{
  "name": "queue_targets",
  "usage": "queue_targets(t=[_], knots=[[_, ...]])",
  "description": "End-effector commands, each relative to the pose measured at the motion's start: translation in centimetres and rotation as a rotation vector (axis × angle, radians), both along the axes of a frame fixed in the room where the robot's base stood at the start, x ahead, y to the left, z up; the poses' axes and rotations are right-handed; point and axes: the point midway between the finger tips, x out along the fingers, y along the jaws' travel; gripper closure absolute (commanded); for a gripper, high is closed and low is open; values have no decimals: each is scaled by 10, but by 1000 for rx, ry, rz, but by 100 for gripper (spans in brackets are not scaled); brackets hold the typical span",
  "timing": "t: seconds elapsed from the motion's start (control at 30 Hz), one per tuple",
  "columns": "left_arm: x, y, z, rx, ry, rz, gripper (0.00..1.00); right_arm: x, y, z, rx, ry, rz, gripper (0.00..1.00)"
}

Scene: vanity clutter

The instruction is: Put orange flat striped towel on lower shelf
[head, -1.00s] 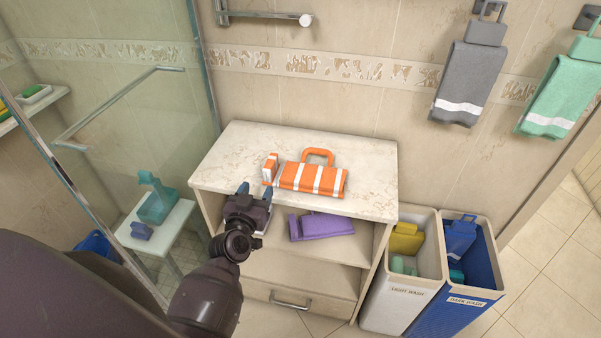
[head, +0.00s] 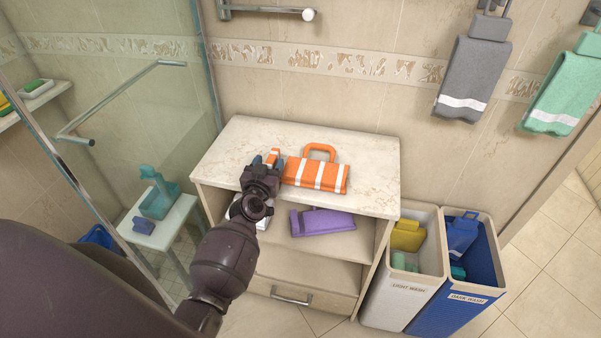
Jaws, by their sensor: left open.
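An orange towel with white stripes and a loop at its back (head: 316,175) lies flat on the cabinet top (head: 365,185). A small orange-and-white striped piece (head: 273,155) is just left of it. My left gripper (head: 267,161) is open over the cabinet's front left top, with its fingers around or beside the small piece; I cannot tell if they touch it. The gripper partly hides that piece. Below the top is an open shelf with a purple towel (head: 322,222), and a lower shelf (head: 300,264) with a bare visible part. My right gripper is not in view.
A drawer (head: 300,295) is under the shelves. A light-wash bin (head: 398,295) and a blue dark-wash bin (head: 450,305) stand right of the cabinet. Grey (head: 473,78) and green (head: 560,95) towels hang on the wall. A glass screen is at left. The cabinet top's right side is clear.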

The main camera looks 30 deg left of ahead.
Motion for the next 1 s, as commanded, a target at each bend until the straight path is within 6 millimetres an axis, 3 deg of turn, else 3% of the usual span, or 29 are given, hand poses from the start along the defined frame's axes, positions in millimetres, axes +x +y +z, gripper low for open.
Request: queue_targets(t=[0.13, 0.4, 0.77, 1.0], knots=[[12, 3, 0, 0, 0, 0, 45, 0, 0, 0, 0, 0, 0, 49], [14, 4, 1, 0, 0, 1, 45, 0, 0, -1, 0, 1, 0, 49], [13, 3, 0, 0, 0, 0, 100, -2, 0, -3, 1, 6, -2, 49], [14, 3, 1, 0, -1, 0, 100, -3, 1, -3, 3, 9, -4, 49]])
